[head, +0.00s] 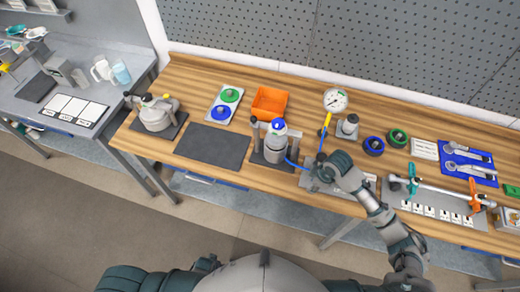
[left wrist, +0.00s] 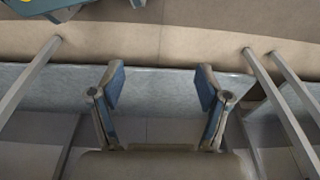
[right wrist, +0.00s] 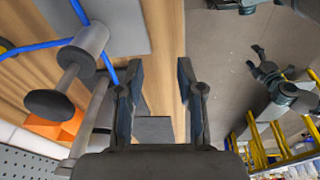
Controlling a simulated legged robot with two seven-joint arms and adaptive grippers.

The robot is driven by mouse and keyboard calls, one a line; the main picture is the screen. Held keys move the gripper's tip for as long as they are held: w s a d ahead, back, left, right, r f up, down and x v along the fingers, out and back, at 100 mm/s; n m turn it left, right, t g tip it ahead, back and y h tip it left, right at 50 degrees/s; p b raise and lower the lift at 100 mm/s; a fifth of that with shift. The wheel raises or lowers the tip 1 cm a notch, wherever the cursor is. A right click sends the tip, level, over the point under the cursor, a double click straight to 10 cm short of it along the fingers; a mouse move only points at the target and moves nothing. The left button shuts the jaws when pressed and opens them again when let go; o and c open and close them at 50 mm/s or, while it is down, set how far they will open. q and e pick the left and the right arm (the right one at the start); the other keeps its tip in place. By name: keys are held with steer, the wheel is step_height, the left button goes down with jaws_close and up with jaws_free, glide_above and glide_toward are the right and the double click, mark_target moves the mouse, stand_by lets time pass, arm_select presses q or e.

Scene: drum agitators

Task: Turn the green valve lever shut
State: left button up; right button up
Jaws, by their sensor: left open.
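A teal-green lever (head: 412,181) stands up on the left part of a horizontal metal pipe on the right side of the bench in the head view. An orange lever (head: 474,194) is on the same pipe farther right. My right gripper (right wrist: 159,70) is open and empty in the right wrist view. In the head view its arm reaches over the bench to the left of the teal-green lever, apart from it. My left gripper (left wrist: 159,88) is open and empty over the floor and a low shelf. The teal-green lever cannot be made out in either wrist view.
A pressure gauge (head: 335,100) with a yellow handle and a blue hose stands left of the pipe. A blue tool tray (head: 467,163) is behind the pipe.

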steer(key=w+d+r+n+g+h, duration=0.1)
steer(key=w+d+r, duration=0.3)
steer(key=d+r, duration=0.35)
steer(key=w+d+r+h, duration=0.1)
steer(key=w+d+r, duration=0.2)
steer(key=d+r, duration=0.4)
steer(key=f, duration=0.6)
steer(key=a+f+p, duration=0.1)
steer(key=f, duration=0.3)
steer(key=shift+w, duration=0.15)
steer(key=f, duration=0.2)
steer(key=d+f, duration=0.1)
steer(key=f, duration=0.2)
steer(key=f+p, duration=0.1)
steer(key=f, duration=0.2)
steer(key=shift+d+f, duration=0.1)
steer(key=shift+d, duration=0.05)
steer(key=shift+a, duration=0.45)
steer(key=shift+c, duration=0.7)
arm_select(q)
steer(key=s+a+f, duration=0.1)
steer(key=s+f, duration=0.3)
steer(key=s, duration=0.3)
steer(key=s+a+f+g, duration=0.1)
steer(key=s+f, duration=0.3)
steer(key=s, duration=0.3)
steer(key=shift+a, duration=0.2)
arm_select(e)
jaws_close()
